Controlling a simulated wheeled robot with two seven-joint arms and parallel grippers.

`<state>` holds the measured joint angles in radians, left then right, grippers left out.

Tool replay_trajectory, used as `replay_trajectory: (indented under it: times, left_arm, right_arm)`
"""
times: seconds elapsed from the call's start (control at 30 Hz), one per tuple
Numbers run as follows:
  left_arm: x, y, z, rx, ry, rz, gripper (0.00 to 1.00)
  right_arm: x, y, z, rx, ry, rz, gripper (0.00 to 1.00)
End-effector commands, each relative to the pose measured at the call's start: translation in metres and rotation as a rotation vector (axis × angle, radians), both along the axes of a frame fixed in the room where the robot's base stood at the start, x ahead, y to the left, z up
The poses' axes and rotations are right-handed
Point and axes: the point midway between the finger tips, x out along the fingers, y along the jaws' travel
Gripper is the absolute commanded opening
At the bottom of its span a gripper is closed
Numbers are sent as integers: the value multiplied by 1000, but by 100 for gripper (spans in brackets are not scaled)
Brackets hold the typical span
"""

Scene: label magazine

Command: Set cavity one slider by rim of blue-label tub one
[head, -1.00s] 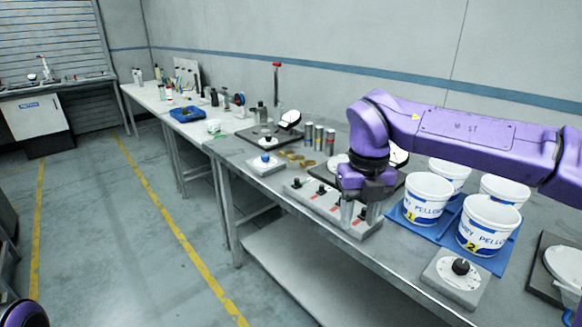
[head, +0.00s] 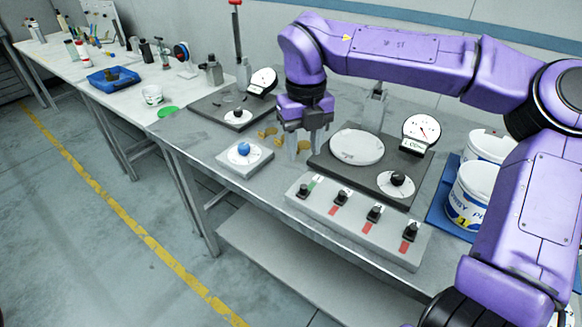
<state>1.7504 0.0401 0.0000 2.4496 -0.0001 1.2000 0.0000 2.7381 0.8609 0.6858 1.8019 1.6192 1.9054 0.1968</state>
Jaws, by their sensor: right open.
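A grey slider panel (head: 322,212) lies near the table's front edge with several black-knobbed sliders. No cavity numbers are readable. A white tub with a blue label and a yellow 1 (head: 468,196) stands at right, partly hidden by my right arm. My right gripper (head: 302,147) points down, open, behind the panel's left end, by small brass pieces (head: 268,134). My left gripper is out of view.
A scale with a round white plate (head: 357,146) and a dial (head: 421,129) stands behind the panel. A blue-knob dial block (head: 244,156) is at left. Another white tub (head: 487,146) stands behind tub one on a blue mat (head: 440,212).

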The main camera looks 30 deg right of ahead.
Motion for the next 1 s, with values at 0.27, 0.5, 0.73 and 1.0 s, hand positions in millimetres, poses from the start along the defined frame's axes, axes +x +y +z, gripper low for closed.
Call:
replay_trajectory:
  times: [0.27,0.5,0.73,1.0]
  left_arm:
    - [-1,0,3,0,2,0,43]
    - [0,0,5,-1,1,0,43]
    - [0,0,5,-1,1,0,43]
    - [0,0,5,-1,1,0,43]
  right_arm:
    - [-1,0,-56,1,6,2,44]
    - [-1,0,-95,1,3,0,44]
    - [-1,0,-102,1,1,1,44]
    - [-1,0,-101,1,1,0,0]
